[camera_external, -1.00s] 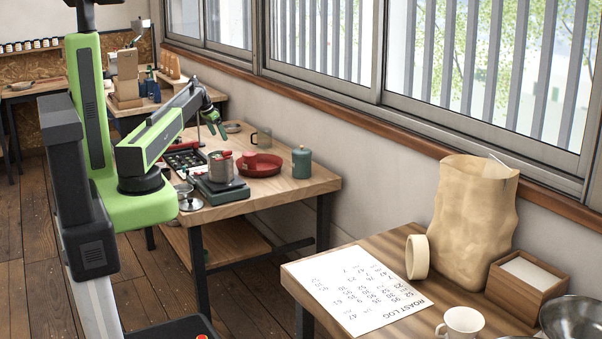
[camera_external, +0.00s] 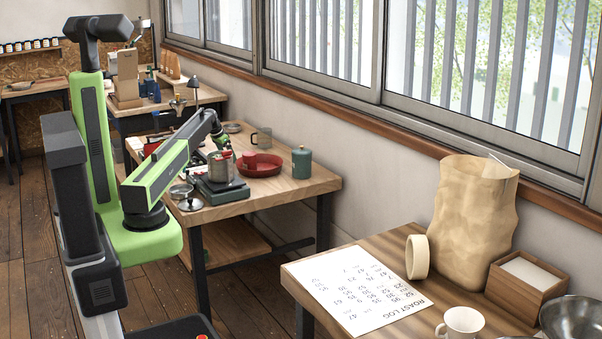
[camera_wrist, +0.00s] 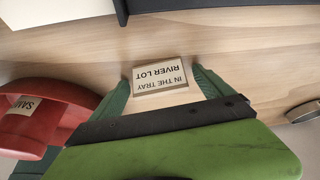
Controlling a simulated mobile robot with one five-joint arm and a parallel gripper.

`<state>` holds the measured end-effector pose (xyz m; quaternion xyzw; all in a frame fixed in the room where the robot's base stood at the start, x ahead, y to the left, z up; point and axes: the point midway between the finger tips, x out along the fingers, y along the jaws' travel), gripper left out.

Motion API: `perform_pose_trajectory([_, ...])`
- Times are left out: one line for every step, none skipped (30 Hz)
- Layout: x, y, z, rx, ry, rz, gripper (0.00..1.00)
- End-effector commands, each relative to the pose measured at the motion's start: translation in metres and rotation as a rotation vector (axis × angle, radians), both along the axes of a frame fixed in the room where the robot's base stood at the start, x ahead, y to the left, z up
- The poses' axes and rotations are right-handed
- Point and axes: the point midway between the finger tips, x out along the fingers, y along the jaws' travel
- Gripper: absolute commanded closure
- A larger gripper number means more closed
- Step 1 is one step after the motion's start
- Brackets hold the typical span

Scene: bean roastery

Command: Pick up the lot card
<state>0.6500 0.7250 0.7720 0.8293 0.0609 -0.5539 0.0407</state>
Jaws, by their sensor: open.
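The lot card (camera_wrist: 160,76) is a small pale card in a tan frame, reading "IN THE TRAY" and "RIVER LOT" upside down. It lies on the wooden tabletop (camera_wrist: 230,52) in the wrist view. My gripper (camera_wrist: 161,85) is open, its green fingers on the left and right of the card, with small gaps. I cannot tell how high the fingertips are above the table. In the external view my gripper (camera_external: 222,146) is over the far table, partly behind the pot, and I cannot make out the card there.
A red round tray (camera_external: 260,165), a pot (camera_external: 221,166) on a scale, a green canister (camera_external: 301,162) and a glass mug (camera_external: 262,138) stand on the table. In the wrist view a red dish (camera_wrist: 60,92) is close on the left and a metal rim (camera_wrist: 303,111) on the right.

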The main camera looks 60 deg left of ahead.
Motion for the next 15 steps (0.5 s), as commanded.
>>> perform_pose_trajectory([0.0002, -0.0002, 0.0006, 0.0, 0.0, 0.0, 0.09])
perform_pose_trajectory([0.0001, -0.0002, 0.0014, 0.0, 0.0, 0.0, 0.09])
perform_pose_trajectory([0.0, -0.0002, 0.0017, 0.0, 0.0, 0.0, 0.09])
perform_pose_trajectory([-0.0001, -0.0003, 0.0018, 0.0, 0.0, 0.0, 0.09])
perform_pose_trajectory([-0.0001, -0.0003, 0.0019, 0.0, 0.0, 0.0, 0.1])
perform_pose_trajectory([0.0, -0.0003, 0.0019, 0.0, 0.0, 0.0, 0.16])
perform_pose_trajectory([-0.0001, -0.0003, 0.0019, 0.0, 0.0, 0.0, 0.2])
perform_pose_trajectory([-0.0001, -0.0003, 0.0019, 0.0, 0.0, 0.0, 0.23])
perform_pose_trajectory([-0.0001, -0.0003, 0.0019, 0.0, 0.0, 0.0, 0.29])
perform_pose_trajectory([-0.0001, -0.0003, 0.002, 0.0, 0.0, 0.0, 0.33])
perform_pose_trajectory([-0.0001, -0.0002, 0.002, 0.0, 0.0, 0.0, 0.37])
perform_pose_trajectory([-0.0001, -0.0003, 0.0019, 0.0, 0.0, 0.0, 0.42])
perform_pose_trajectory([-0.0002, -0.0002, 0.0019, 0.0, 0.0, 0.0, 0.46])
perform_pose_trajectory([-0.0002, -0.0002, 0.0019, 0.0, 0.0, 0.0, 0.5])
perform_pose_trajectory([-0.0002, -0.0002, 0.0019, 0.0, 0.0, 0.0, 0.55])
